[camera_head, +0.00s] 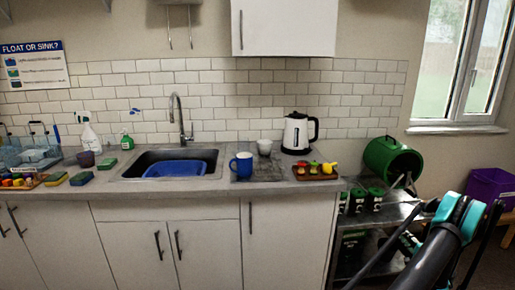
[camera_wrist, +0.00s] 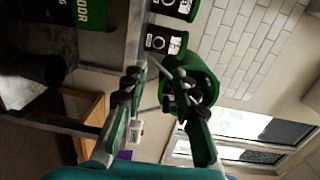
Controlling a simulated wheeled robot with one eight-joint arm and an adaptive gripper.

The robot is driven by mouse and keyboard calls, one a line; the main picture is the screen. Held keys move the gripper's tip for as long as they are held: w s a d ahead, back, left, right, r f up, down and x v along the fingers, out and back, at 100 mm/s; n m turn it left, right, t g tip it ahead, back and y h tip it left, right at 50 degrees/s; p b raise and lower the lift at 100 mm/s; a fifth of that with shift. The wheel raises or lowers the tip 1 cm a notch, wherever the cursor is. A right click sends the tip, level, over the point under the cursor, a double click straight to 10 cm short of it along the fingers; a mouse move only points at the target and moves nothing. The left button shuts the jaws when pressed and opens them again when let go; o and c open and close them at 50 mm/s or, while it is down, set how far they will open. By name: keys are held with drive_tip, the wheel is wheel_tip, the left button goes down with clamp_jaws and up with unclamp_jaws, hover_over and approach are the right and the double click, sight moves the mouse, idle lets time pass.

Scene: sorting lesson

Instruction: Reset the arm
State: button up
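My gripper (camera_wrist: 156,82) shows in the wrist view with its two dark fingertips apart and nothing visible between them. My arm (camera_head: 440,255) reaches in from the lower right of the head view, by the metal shelf unit. The fingertips cannot be made out clearly there. A green drum-like bin (camera_head: 388,157) lies on its side on the shelf unit. It also shows behind the right finger in the wrist view (camera_wrist: 206,76), which is turned sideways. I cannot tell the distance between the finger and the bin.
The metal shelf unit (camera_head: 395,213) holds several dark tubs with green lids (camera_head: 375,199). A purple bin (camera_head: 489,186) stands at the right. The counter (camera_head: 218,187) carries a blue mug (camera_head: 243,165), a white kettle (camera_head: 296,133) and a small tray of toy food (camera_head: 315,175).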

drive_tip(key=w+a+r+n+g+y, duration=0.1)
drive_tip(key=w+a+r+n+g, duration=0.15)
drive_tip(key=a+r, duration=0.4)
drive_tip(key=w+a+r+n+g+y, duration=0.2)
drive_tip(key=w+a+r, duration=0.1)
drive_tip(key=a, duration=0.7)
drive_tip(key=s+a+r+n+g, duration=0.2)
drive_tip(key=s+a+r, duration=0.15)
drive_tip(key=a, duration=0.65)
drive_tip(key=s+a+r+n+g, duration=0.2)
drive_tip(key=s+a+r, duration=0.15)
drive_tip(key=a, duration=0.55)
drive_tip(key=s+a+r+n+g, duration=0.2)
drive_tip(key=s+a+n, duration=0.1)
drive_tip(key=s+a, duration=0.4)
drive_tip(key=s+a+f+n+g+h, duration=0.1)
drive_tip(key=s+a, duration=0.3)
drive_tip(key=s, duration=0.8)
drive_tip(key=s+a+f+n+g+h, duration=0.1)
drive_tip(key=s+a+n+g+h, duration=0.1)
drive_tip(key=s, duration=1)
drive_tip(key=shift+a+f+n+h, duration=0.15)
drive_tip(key=shift+a+n+h, duration=0.75)
drive_tip(key=shift+n, duration=0.25)
